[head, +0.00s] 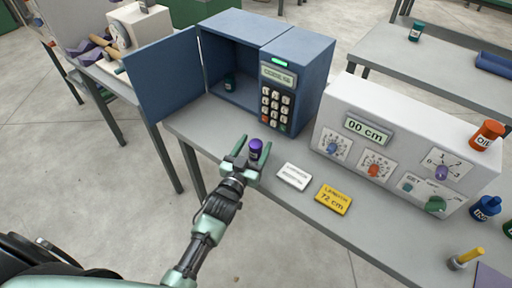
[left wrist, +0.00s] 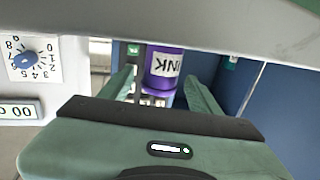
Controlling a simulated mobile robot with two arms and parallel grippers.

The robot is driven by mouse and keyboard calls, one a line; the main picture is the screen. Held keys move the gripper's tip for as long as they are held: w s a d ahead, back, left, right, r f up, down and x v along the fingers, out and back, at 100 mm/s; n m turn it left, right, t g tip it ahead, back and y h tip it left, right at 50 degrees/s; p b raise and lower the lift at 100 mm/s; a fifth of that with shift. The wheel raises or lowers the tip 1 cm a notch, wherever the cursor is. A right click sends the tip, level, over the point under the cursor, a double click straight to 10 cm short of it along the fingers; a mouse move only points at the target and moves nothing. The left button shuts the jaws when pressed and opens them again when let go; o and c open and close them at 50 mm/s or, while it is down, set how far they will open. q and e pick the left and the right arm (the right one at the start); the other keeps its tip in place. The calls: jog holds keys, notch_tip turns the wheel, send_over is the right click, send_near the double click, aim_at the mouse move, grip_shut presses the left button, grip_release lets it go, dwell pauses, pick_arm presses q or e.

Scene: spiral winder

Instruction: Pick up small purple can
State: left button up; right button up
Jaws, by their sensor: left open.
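The small purple can (head: 256,147) stands on the grey table in front of the blue cabinet. In the left wrist view the purple can (left wrist: 164,66) shows a white label reading "INK", upside down. My left gripper (head: 252,152) is open, with one finger on each side of the can. The left wrist view also shows the two fingers (left wrist: 160,85) spread, with the can between or just beyond their tips. I cannot tell whether either finger touches it. My right gripper is not in view.
The open blue cabinet (head: 223,26) with a keypad stands behind the can, a small dark can (head: 229,82) inside it. A white dial box (head: 335,105) stands to the right. A white card (head: 294,176) and a yellow card (head: 333,199) lie right of the gripper.

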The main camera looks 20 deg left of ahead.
aim_at(258, 140)
pick_arm(q)
jog(key=w, duration=0.2)
jog(key=shift+w+d, duration=0.2)
jog(key=shift+w, duration=0.2)
jog(key=shift+w+f, duration=0.1)
jog(key=shift+w, duration=0.3)
grip_shut()
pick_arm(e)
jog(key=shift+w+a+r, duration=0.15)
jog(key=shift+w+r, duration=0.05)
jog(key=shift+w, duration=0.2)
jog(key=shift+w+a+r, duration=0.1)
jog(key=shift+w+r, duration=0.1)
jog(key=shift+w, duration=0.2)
